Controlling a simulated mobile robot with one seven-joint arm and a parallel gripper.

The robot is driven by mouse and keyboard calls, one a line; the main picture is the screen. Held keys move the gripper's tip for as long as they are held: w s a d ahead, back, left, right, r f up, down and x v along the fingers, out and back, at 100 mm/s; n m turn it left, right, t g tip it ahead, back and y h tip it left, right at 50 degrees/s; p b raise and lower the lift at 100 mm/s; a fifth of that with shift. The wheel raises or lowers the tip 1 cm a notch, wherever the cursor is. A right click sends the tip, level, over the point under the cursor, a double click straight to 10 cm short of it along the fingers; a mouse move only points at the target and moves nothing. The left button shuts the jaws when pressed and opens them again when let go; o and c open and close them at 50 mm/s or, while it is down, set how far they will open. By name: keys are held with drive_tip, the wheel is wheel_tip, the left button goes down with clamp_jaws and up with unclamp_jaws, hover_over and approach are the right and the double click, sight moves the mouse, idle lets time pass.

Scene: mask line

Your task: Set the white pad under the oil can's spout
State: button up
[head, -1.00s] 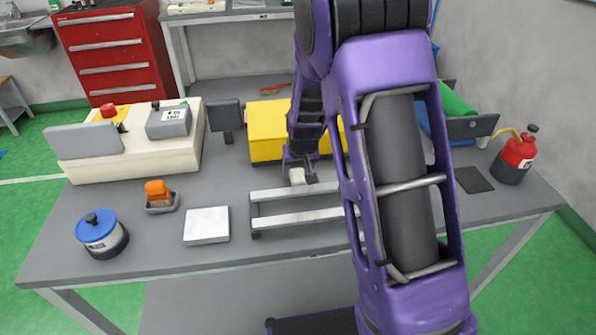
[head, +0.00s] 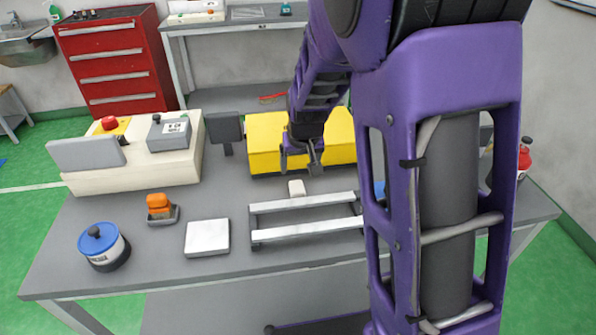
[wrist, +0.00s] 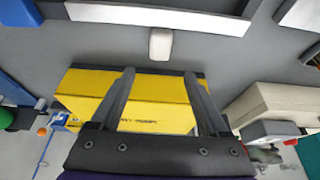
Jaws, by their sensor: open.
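A flat white square pad (head: 207,237) lies near the front edge of the grey bench, left of the two rails. Its corner shows in the wrist view (wrist: 302,14). The red oil can (head: 524,156) stands at the bench's right end. My arm hides most of it, including its spout and the surface under it. My gripper (head: 301,169) is open and empty, in front of the yellow box and beyond a small white block (head: 297,188). The block also shows in the wrist view (wrist: 160,44), ahead of the open fingers and apart from them.
Two light rails (head: 305,235) lie right of the pad. The yellow box (head: 265,140) stands behind. An orange-topped item (head: 159,205), a blue-lidded pot (head: 103,247) and a cream console (head: 135,172) are on the left. Bare bench surrounds the pad.

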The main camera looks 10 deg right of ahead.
drive_tip(key=shift+o, duration=0.6)
drive_tip(key=s+p+v, duration=0.1)
drive_tip(key=v, duration=0.6)
drive_tip(key=b, duration=0.3)
approach(297, 187)
drive_tip(key=shift+d+x, duration=0.2)
drive_tip(key=shift+x, duration=1)
drive_tip(key=shift+a+b+x, duration=0.2)
drive_tip(key=shift+b+x, duration=0.45)
drive_tip(key=shift+x, duration=2.55)
clamp_jaws()
